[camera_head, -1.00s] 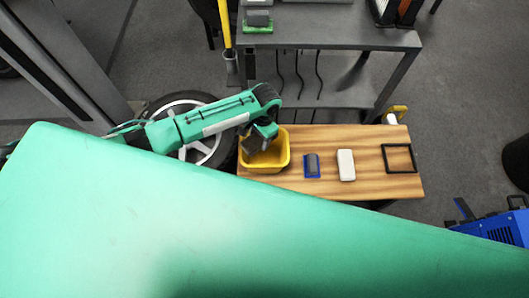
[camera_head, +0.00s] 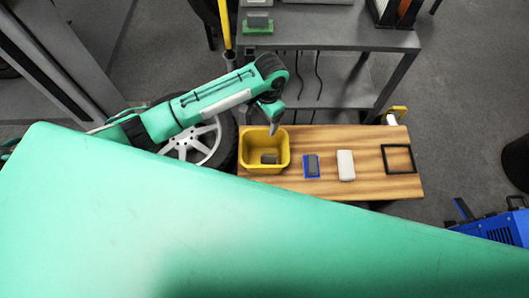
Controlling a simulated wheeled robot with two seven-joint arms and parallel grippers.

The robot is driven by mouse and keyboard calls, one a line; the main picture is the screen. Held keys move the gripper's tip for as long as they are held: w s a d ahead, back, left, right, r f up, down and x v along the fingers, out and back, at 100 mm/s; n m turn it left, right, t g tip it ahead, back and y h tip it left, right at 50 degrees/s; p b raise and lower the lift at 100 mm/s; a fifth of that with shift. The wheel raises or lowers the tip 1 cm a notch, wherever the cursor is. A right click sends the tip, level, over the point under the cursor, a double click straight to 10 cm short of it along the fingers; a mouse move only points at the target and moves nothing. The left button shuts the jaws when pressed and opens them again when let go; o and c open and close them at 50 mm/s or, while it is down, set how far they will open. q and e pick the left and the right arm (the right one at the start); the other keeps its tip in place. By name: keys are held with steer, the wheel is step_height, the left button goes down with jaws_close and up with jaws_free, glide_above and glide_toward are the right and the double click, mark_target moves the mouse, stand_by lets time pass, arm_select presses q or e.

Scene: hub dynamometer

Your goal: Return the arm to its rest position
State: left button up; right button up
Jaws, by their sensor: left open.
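My left arm comes in from the left in the head view, and its gripper (camera_head: 273,122) hangs above the back of a yellow bin (camera_head: 245,150). The gripper points down and is open, apart from the things in the bin. A dark grey block (camera_head: 269,158) lies inside the bin. My right gripper is not in view.
A wooden table (camera_head: 320,137) bears the bin, a blue-edged block (camera_head: 311,166), a white block (camera_head: 346,165) and a black square frame (camera_head: 398,158). A wheel (camera_head: 195,145) stands left of it. A grey metal bench (camera_head: 340,38) stands behind. My own green body fills the foreground.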

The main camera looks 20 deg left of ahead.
arm_select(q)
steer(key=shift+w+d+r, duration=0.1)
steer(key=shift+w+r, duration=0.1)
steer(key=shift+r, duration=1.4)
steer(key=shift+s+d+f, duration=0.1)
